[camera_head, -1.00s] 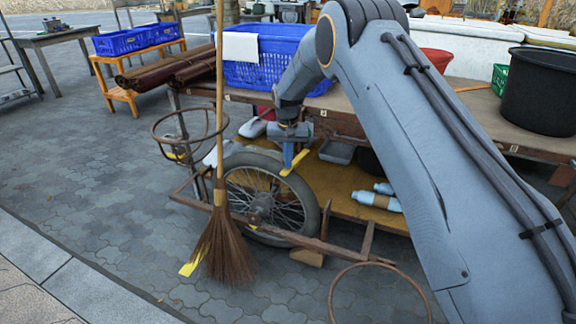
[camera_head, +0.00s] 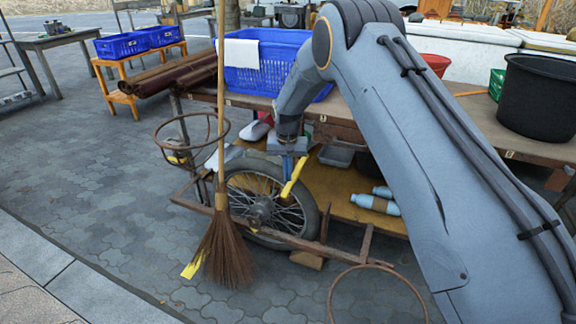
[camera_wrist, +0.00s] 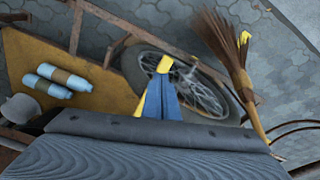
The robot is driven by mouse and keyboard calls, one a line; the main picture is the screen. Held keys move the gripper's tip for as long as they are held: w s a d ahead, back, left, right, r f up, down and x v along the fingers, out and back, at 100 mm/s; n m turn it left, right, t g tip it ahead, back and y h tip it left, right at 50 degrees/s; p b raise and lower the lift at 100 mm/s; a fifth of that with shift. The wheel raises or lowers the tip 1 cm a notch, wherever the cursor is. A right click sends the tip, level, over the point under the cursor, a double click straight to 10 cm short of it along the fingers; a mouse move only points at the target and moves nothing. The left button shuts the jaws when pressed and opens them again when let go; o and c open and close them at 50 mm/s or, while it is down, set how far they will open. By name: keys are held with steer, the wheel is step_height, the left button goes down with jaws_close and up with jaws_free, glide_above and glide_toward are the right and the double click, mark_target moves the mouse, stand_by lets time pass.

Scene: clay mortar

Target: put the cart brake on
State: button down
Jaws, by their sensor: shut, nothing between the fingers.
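The cart is a rusty metal frame (camera_head: 300,242) with a spoked wheel (camera_head: 262,205), also seen in the wrist view (camera_wrist: 182,85). A yellow lever (camera_head: 291,182) stands at a slant in front of the wheel's upper right part; I take it for the brake. My gripper (camera_head: 288,174) is shut, its blue fingers pointing down beside the lever. In the wrist view the fingers (camera_wrist: 162,100) hide the middle of the lever; its yellow end (camera_wrist: 165,64) shows beyond the fingertips. I cannot tell whether they touch it. Nothing is held.
A broom (camera_head: 222,245) leans upright before the wheel's left side. A rusty hoop (camera_head: 190,130) stands at the left and another hoop (camera_head: 380,296) in front. A wooden counter (camera_head: 480,130) with a lower shelf (camera_head: 335,195) bearing bottles (camera_head: 376,204) is behind. Paving at left is open.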

steer(key=shift+f, duration=0.1)
step_height(320, 180, up, 8)
steer(key=shift+s, duration=0.4)
steer(key=shift+f, duration=0.1)
